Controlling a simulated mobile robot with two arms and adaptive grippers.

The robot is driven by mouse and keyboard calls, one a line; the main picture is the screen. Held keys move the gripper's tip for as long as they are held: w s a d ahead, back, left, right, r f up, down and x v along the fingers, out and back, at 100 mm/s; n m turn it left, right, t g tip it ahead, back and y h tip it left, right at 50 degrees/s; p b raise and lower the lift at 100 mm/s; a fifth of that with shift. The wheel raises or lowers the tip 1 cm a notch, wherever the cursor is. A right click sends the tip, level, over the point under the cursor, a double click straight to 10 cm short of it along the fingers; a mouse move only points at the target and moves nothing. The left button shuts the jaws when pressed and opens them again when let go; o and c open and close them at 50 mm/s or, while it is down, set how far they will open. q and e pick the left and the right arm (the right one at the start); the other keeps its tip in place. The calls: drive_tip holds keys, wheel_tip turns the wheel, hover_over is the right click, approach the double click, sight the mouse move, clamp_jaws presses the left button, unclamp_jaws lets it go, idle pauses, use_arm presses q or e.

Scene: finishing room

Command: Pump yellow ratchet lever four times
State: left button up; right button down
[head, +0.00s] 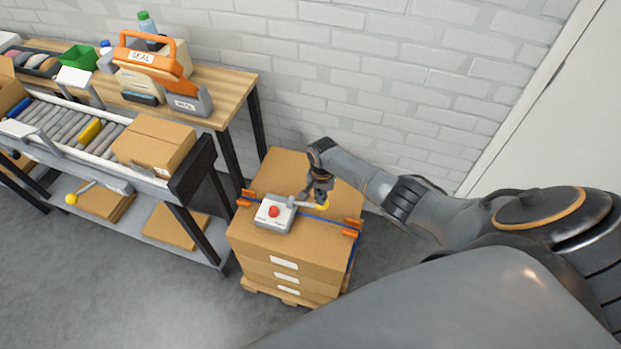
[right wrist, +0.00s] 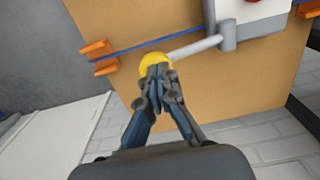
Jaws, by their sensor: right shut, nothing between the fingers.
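The ratchet lever (head: 308,205) is a pale grey bar ending in a yellow knob (head: 322,206). It comes out of the right side of a white and grey tensioner box with a red button (head: 274,211), on top of the carton stack (head: 290,255). The lever also shows in the right wrist view (right wrist: 195,47), its yellow knob (right wrist: 154,60) at the left end. My right gripper (head: 319,196) is at the knob, shut with nothing between the fingers. In the right wrist view its fingertips (right wrist: 159,73) overlap the knob's lower edge; I cannot tell whether they touch. My left gripper is not in view.
A blue strap (right wrist: 135,50) runs across the carton top between orange corner guards (head: 350,227). Left of the stack stands a roller conveyor (head: 75,125) with a carton (head: 155,143) and another yellow-knobbed handle (head: 72,198). A wooden bench (head: 232,85) and brick wall are behind.

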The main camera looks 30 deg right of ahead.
sight(325, 204)
drive_tip(key=shift+f, duration=0.15)
drive_tip(key=shift+s+d+f, duration=0.2)
drive_tip(key=shift+s+f, duration=0.05)
drive_tip(key=shift+f, duration=0.25)
idle(0.5)
drive_tip(key=shift+s+d+f+b, duration=0.15)
drive_tip(key=shift+d+f+b, duration=0.05)
drive_tip(key=shift+f+b, duration=0.2)
drive_tip(key=shift+s+f, duration=0.1)
drive_tip(key=shift+f, duration=0.25)
idle(0.4)
drive_tip(key=shift+r, duration=0.15)
drive_tip(key=shift+w+a+r+p, duration=0.2)
drive_tip(key=shift+w+r+p, duration=0.05)
drive_tip(key=shift+r+p, duration=0.75)
drive_tip(key=shift+w+a+r+p, duration=0.3)
drive_tip(key=shift+r+p, duration=0.45)
drive_tip(key=shift+r, duration=0.4)
drive_tip(key=shift+w+a+r+p, duration=0.15)
drive_tip(key=shift+w+r+p, duration=0.1)
drive_tip(key=shift+r+p, duration=0.75)
